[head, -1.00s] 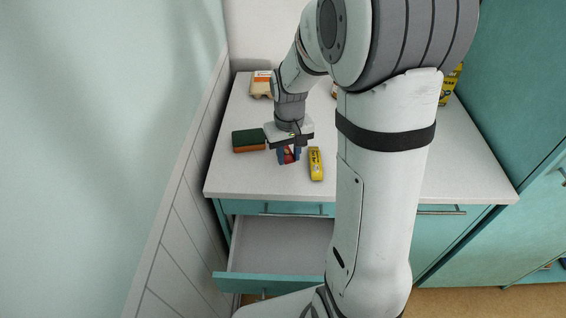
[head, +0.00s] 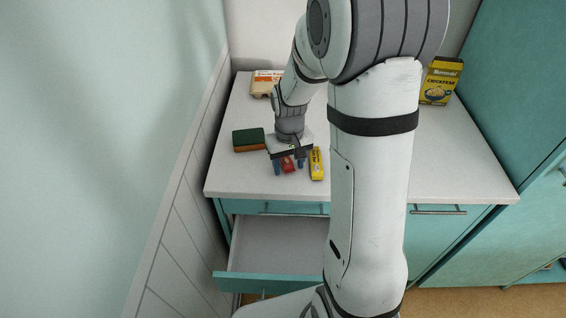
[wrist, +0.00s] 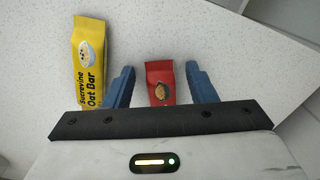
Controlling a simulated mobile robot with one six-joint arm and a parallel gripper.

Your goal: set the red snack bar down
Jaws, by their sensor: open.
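The red snack bar (wrist: 160,82) lies on the white counter between my gripper's two blue fingers in the wrist view, with a gap on each side. Its near end is hidden behind the gripper body. In the head view the red bar (head: 288,164) shows just below the gripper, partly covered. My gripper (wrist: 160,88) is open around the bar, low over the counter; it also shows in the head view (head: 290,166). A yellow oat bar (wrist: 88,62) lies just outside one finger; it also shows in the head view (head: 317,164).
A green and brown sponge (head: 249,140) lies left of my gripper. A packet (head: 265,83) lies at the back left, and a yellow box (head: 440,82) stands at the back right. An open drawer (head: 280,245) juts out below the counter's front edge (head: 270,196).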

